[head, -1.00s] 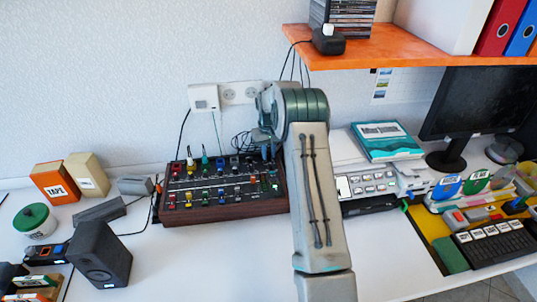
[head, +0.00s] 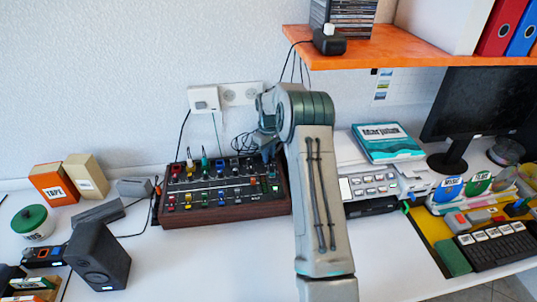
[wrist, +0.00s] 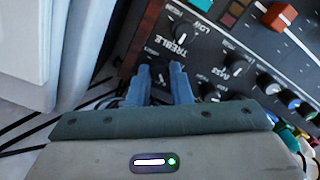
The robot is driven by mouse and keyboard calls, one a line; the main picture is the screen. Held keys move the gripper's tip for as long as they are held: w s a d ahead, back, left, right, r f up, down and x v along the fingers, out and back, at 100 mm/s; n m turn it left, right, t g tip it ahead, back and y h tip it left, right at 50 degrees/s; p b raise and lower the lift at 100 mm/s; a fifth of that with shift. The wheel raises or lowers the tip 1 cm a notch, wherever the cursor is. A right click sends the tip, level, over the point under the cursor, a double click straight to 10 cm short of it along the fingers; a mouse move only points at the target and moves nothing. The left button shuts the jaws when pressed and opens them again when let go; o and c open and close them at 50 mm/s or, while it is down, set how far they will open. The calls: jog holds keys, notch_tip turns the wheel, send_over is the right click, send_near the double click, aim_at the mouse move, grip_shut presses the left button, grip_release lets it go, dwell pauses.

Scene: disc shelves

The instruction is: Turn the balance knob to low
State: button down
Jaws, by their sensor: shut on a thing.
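The mixer (head: 222,211) is a dark panel in a brown-red case, with rows of coloured knobs and sliders. My gripper (head: 268,155) is at its back right corner, mostly hidden by my arm in the head view. In the wrist view my gripper (wrist: 159,70) points down at the panel, its two blue-grey fingers close together on a small dark knob (wrist: 160,76). The knob is partly hidden, and its label is too small to read surely. A black knob (wrist: 181,32) marked TREBLE, with LOW beside it, is just beyond the fingers.
Other black knobs (wrist: 233,50) lie close to the right of the fingers. A white device with buttons (head: 372,186) stands to the right of the mixer, and a black speaker (head: 99,255) at the front left. The orange shelf (head: 420,52) overhangs at the back right.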

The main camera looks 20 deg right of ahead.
jog(key=c, duration=1.3)
grip_release()
jog(key=shift+r, duration=0.1)
jog(key=shift+d, duration=0.1)
